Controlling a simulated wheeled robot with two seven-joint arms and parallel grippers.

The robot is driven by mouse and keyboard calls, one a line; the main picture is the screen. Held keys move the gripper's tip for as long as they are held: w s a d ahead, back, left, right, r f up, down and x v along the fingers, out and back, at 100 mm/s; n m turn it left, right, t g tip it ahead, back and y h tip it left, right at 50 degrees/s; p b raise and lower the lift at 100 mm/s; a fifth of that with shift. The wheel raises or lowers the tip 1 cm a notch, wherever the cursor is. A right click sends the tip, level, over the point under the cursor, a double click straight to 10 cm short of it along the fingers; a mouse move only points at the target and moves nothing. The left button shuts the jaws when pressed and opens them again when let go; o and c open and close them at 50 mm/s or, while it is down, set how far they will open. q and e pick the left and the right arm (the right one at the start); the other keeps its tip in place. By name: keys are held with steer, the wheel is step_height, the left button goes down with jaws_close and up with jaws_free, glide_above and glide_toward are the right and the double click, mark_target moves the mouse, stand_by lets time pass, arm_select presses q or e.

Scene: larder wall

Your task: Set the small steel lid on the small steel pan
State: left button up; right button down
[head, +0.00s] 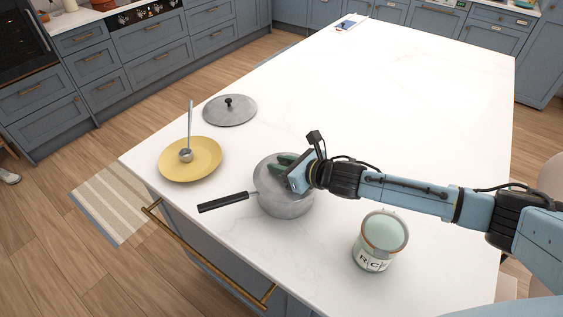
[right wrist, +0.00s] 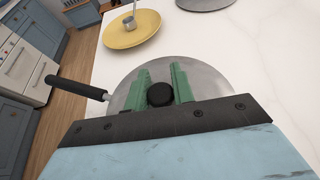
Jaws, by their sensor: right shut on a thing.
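The small steel pan (head: 287,209) stands on the white worktop with its black handle (head: 222,202) pointing left. My right gripper (head: 287,163) is above the pan, its green fingers shut on the black knob (right wrist: 160,94) of the small steel lid (right wrist: 212,78). The lid is over the pan's mouth and looks roughly level. I cannot tell whether its rim touches the pan all round, since the gripper hides part of it. The pan's handle also shows in the right wrist view (right wrist: 76,88). My left gripper is not in view.
Another grey lid with a black knob (head: 230,111) lies behind the pan. A yellow plate (head: 190,170) with a ladle (head: 187,153) is to the left. A labelled tin (head: 374,259) stands front right, below my right arm. The worktop's back and right are mostly clear.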

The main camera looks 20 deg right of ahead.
steer(key=c, duration=1.2)
jaws_free()
steer(key=shift+r, duration=0.15)
steer(key=shift+r, duration=0.35)
steer(key=shift+s+d+r+p, duration=0.15)
steer(key=shift+r+p, duration=0.15)
steer(key=shift+p, duration=0.1)
steer(key=v, duration=1.1)
steer(key=shift+s+d+b, duration=0.15)
steer(key=shift+s+b, duration=0.05)
steer(key=shift+b, duration=0.2)
